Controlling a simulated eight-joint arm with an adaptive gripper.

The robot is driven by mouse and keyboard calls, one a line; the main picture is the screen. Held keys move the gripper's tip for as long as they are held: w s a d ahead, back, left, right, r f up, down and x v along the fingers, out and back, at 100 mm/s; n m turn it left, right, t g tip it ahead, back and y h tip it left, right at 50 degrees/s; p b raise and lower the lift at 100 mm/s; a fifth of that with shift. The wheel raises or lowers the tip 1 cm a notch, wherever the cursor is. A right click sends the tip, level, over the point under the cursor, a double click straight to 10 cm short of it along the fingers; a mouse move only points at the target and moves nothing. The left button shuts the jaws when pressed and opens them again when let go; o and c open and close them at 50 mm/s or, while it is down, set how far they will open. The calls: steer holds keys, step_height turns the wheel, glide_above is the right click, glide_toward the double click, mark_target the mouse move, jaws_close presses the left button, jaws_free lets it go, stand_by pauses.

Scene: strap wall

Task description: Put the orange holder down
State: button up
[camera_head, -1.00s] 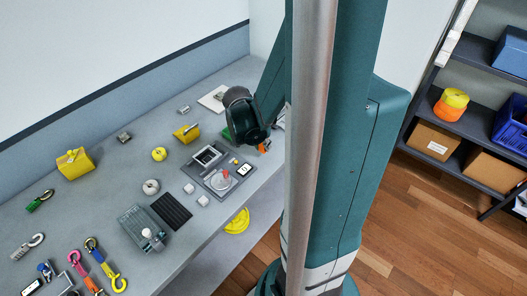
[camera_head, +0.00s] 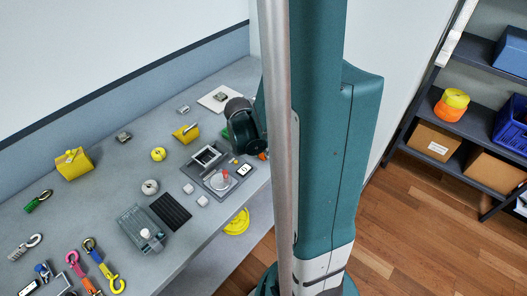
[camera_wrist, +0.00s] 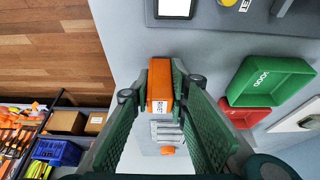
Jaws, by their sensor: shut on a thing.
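The orange holder (camera_wrist: 160,80) is a small block with a white label. It sits between the fingertips of my gripper (camera_wrist: 158,92) in the wrist view, which are shut on it. In the head view, only a small bit of the orange holder (camera_head: 263,156) shows below my dark gripper (camera_head: 254,150), beside my column and near the table's right end. The grey table surface shows around the holder in the wrist view; I cannot tell whether the holder touches it.
A green bin (camera_wrist: 268,80) and a red bin (camera_wrist: 244,116) lie right of my gripper in the wrist view. A grey tray with parts (camera_head: 222,178) is left of my gripper in the head view. The table edge and wooden floor (camera_wrist: 50,45) are close on the left.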

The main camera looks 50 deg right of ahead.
steer(key=shift+f, duration=0.15)
steer(key=o, duration=0.9)
steer(key=shift+o, duration=0.2)
steer(key=shift+r, duration=0.25)
steer(key=p+v, duration=0.2)
steer(key=v, duration=0.9)
steer(key=shift+a+r, duration=0.25)
steer(key=shift+r, duration=0.1)
steer(key=shift+a, duration=0.1)
